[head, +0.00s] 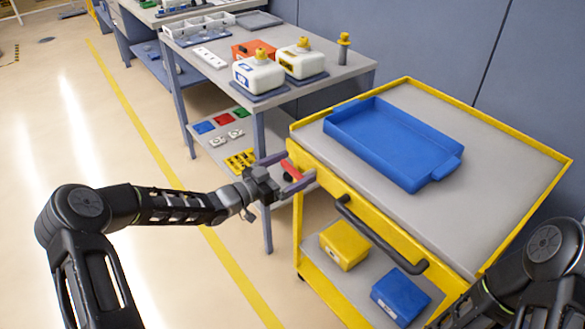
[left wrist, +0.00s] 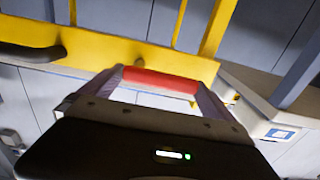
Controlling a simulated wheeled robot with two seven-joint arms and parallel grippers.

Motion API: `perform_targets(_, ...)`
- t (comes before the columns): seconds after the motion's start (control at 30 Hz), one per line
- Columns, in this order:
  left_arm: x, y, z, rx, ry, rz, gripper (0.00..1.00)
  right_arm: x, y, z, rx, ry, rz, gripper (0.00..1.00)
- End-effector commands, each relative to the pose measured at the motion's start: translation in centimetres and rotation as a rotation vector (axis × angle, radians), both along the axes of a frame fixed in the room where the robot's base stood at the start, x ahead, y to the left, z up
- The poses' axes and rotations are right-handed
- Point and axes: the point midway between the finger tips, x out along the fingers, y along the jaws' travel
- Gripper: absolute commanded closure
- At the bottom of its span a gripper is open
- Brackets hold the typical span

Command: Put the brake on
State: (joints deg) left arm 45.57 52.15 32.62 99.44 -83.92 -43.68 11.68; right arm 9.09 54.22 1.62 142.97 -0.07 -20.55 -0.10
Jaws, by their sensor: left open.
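A red brake lever (head: 291,169) sticks out at the near left corner of the yellow cart (head: 345,186). My left gripper (head: 284,173) is open at this corner, with one finger on each side of the red lever. In the left wrist view the red grip (left wrist: 160,81) lies crosswise between the two fingertips (left wrist: 158,85), in front of the cart's yellow frame. I cannot tell whether the fingers touch it. Part of my right arm shows at the lower right of the head view; its gripper cannot be made out.
A blue tray (head: 335,122) sits on the cart top, and a dark handle (head: 380,237) runs along its front. Yellow (head: 344,245) and blue (head: 400,297) boxes stand on its lower shelf. A grey table (head: 345,73) with white jugs (head: 258,75) stands behind. The floor at left is clear.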

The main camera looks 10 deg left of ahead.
Motion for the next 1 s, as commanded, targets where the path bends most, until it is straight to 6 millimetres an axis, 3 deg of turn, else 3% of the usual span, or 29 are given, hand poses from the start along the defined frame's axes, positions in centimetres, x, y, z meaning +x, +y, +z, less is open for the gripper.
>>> perform_targets(0.2, -0.01, -0.01, 0.00, 0.000, 0.000, 0.000, 0.02, 0.00, 0.00, 0.00, 0.000, 0.000, 0.000, 0.64)
perform_targets(1.0, -0.03, 0.01, 0.00, 0.001, -0.001, 0.000, 0.67, 0.00, 0.00, 0.00, 0.000, 0.000, 0.000, 0.64)
